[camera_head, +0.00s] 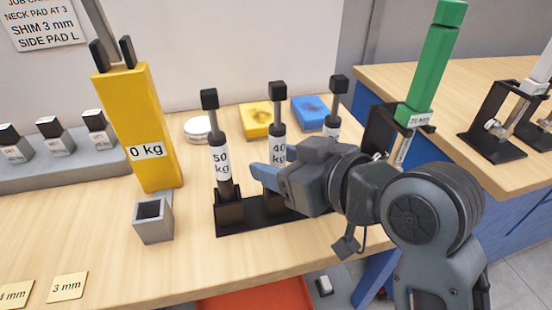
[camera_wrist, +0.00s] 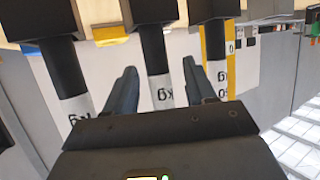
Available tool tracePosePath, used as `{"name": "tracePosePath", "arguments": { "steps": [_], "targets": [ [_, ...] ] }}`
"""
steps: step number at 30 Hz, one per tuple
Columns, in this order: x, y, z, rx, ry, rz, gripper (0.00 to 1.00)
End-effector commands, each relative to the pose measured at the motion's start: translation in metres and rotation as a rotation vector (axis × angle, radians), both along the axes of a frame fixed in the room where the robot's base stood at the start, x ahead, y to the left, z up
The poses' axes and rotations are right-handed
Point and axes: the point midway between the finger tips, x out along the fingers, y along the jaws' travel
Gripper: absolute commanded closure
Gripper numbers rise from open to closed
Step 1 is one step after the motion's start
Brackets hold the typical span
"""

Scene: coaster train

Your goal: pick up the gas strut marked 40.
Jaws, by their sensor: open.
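The gas strut marked 40 (camera_head: 278,130) stands upright in the middle of a black rack (camera_head: 262,222), with a black cap on top; my gripper hides its lower part. My gripper (camera_head: 266,164) is open at the strut's label, coming from the right. In the wrist view, which is upside down, the middle strut (camera_wrist: 155,50) shows between the two spread fingers of my gripper (camera_wrist: 159,68). Neither finger visibly presses on it; how deep it sits between them is hard to tell. The strut marked 50 (camera_head: 219,150) stands to its left, another strut (camera_head: 333,112) to its right.
A yellow weight block (camera_head: 140,120) marked 0 kg and a grey square socket (camera_head: 153,220) stand left of the rack. Yellow (camera_head: 256,118) and blue (camera_head: 312,112) pads and a round white tin (camera_head: 200,128) lie behind.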

Motion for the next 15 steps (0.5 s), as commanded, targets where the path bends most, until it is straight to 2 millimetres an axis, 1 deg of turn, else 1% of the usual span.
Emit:
{"name": "tracePosePath", "arguments": {
  "steps": [3,6,14,15],
  "targets": [
    [0.012,0.010,-0.008,0.000,0.001,0.001,0.45],
    [0.018,0.016,-0.010,0.000,0.000,0.001,0.45],
    [0.020,0.018,-0.012,0.000,0.000,0.000,0.45],
    [0.020,0.018,-0.012,0.000,0.000,0.000,0.47]
  ]
}}
